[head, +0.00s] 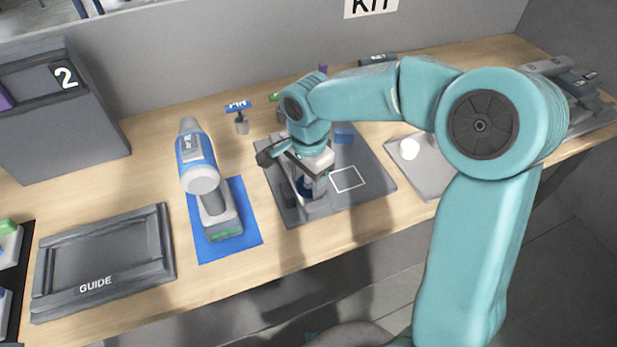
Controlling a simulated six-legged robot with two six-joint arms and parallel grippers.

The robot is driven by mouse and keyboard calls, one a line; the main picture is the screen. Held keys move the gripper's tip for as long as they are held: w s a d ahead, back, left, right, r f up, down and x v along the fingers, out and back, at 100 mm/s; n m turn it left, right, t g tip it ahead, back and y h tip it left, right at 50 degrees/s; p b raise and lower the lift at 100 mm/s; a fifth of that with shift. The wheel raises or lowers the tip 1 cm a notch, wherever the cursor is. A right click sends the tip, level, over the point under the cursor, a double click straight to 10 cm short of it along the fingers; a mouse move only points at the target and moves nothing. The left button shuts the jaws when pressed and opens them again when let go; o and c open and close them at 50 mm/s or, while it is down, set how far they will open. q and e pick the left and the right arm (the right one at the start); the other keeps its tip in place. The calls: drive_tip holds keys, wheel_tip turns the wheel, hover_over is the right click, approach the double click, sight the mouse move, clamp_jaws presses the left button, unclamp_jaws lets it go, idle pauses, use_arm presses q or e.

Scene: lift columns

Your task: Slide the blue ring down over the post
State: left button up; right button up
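My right gripper (304,190) points down over the grey board (362,196) in the middle of the table. Its fingers are low, close to the board. A small patch of blue, which looks like the blue ring (303,184), shows between or just behind the fingers. The gripper covers most of it, so I cannot tell whether it is gripped or whether it is around the post. I cannot make out the post. My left gripper is not in view.
A blue block (344,136) and a white square outline (347,180) are on the board. A blue-and-white power tool (197,162) stands on a blue mat (250,227) to the left. A GUIDE tray (148,252) lies further left. A grey tray (436,180) lies right.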

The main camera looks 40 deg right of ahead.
drive_tip(key=shift+o, duration=1.2)
drive_tip(key=shift+w+f, duration=0.1)
drive_tip(key=shift+s, duration=0.2)
drive_tip(key=shift+c, duration=0.6)
drive_tip(key=shift+o, duration=0.2)
